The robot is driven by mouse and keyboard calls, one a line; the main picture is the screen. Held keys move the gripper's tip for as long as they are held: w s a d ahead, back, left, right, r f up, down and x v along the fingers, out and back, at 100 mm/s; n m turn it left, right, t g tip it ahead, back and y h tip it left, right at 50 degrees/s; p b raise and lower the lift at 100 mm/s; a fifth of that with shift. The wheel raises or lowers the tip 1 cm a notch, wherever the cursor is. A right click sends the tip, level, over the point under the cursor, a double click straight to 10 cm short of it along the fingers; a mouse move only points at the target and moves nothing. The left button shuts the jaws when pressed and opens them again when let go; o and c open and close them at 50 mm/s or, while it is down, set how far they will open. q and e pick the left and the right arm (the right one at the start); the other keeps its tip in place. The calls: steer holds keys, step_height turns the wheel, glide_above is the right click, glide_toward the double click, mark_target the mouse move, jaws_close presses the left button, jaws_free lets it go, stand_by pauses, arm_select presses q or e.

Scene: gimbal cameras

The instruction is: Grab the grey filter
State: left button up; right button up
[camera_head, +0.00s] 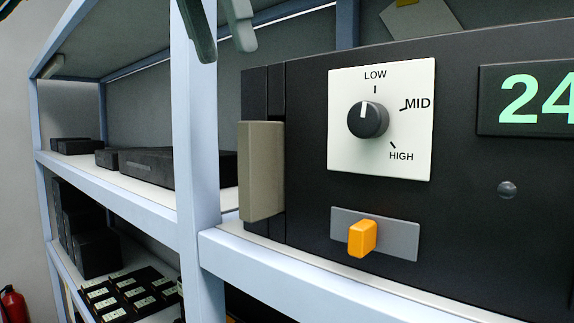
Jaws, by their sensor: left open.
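A grey filter block (262,172) sits upright at the left front edge of a black machine (460,220), its lower end close to the shelf. My left gripper (224,50) hangs down from the top edge of the view, above and a little left of the filter. Its two fingers are apart with nothing between them, and they do not touch the filter. The rest of this gripper is cut off by the top edge. My right gripper does not show.
The machine has a LOW/MID/HIGH dial (367,119), an orange switch (362,238) and a green display (535,98). A light blue shelf post (195,150) stands just left of the filter. Black boxes (165,168) lie on the left shelf; a red extinguisher (12,304) shows lower left.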

mark_target(260, 140)
arm_select(q)
steer(key=x, duration=0.6)
steer(key=shift+w+d+f, duration=0.15)
steer(key=shift+w, duration=0.15)
steer(key=shift+d+f, duration=0.1)
steer(key=shift+f, duration=0.25)
steer(key=shift+d+f+p, duration=0.1)
steer(key=shift+p, duration=0.25)
steer(key=p+x, duration=0.1)
steer(key=x, duration=0.1)
steer(key=p+x, duration=0.1)
steer(key=x, duration=0.1)
steer(key=shift+w+d, duration=0.25)
steer(key=shift+f, duration=0.35)
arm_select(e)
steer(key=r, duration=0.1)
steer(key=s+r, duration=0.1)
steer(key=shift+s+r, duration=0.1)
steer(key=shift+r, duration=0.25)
arm_select(q)
steer(key=shift+c, duration=0.4)
